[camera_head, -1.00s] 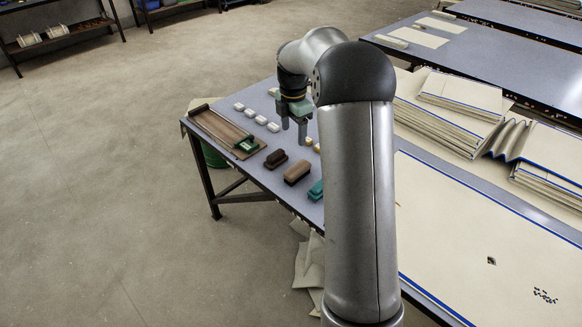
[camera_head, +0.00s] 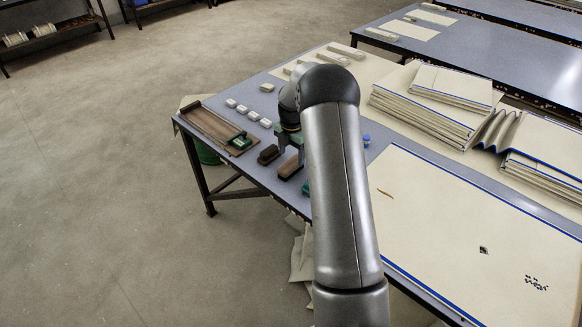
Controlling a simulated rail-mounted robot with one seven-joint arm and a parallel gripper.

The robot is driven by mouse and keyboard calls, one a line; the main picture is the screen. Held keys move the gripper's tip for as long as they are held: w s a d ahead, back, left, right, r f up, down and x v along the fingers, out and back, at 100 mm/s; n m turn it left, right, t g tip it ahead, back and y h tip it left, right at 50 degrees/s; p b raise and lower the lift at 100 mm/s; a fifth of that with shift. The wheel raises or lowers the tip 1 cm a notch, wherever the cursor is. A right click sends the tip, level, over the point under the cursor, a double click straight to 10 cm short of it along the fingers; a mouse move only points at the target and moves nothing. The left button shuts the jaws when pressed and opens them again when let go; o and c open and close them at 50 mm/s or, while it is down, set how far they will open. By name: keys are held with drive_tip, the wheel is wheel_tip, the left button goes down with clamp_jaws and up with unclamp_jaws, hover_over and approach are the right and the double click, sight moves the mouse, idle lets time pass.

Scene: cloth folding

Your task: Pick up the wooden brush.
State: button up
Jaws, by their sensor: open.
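The wooden brush (camera_head: 288,170) is a brown block lying near the front edge of the grey table (camera_head: 228,175). Its far end is partly covered by my gripper (camera_head: 290,154). My gripper points down with its jaws apart, over or just beyond that far end. I cannot tell how high the fingertips are or whether they touch the brush. A darker brown brush (camera_head: 268,155) lies just to the left. A green brush or block (camera_head: 306,188) is to the right, mostly hidden by my arm.
A wooden tray (camera_head: 212,124) with a green-and-white item lies at the table's left end. Several small white blocks (camera_head: 253,115) stand in a row behind the brushes. Folded cloth stacks (camera_head: 425,110) and a flat cream cloth (camera_head: 450,215) cover the right.

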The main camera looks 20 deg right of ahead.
sight(291, 163)
wheel_tip(291, 163, down, 5)
drive_tip(key=shift+a+f+p, duration=0.1)
drive_tip(key=shift+a+p, duration=0.05)
drive_tip(key=shift+p, duration=0.35)
drive_tip(key=c, duration=1.1)
drive_tip(key=shift+r, duration=0.75)
drive_tip(key=s+r+b, duration=0.1)
drive_tip(key=s+r, duration=0.3)
drive_tip(key=s+d+r, duration=0.1)
drive_tip(key=s+r, duration=0.2)
drive_tip(key=s, duration=0.2)
drive_tip(key=s+r+b, duration=0.1)
drive_tip(key=s+r, duration=0.3)
drive_tip(key=s, duration=0.1)
drive_tip(key=shift+d+r+b, duration=0.2)
drive_tip(key=shift+r+b, duration=0.15)
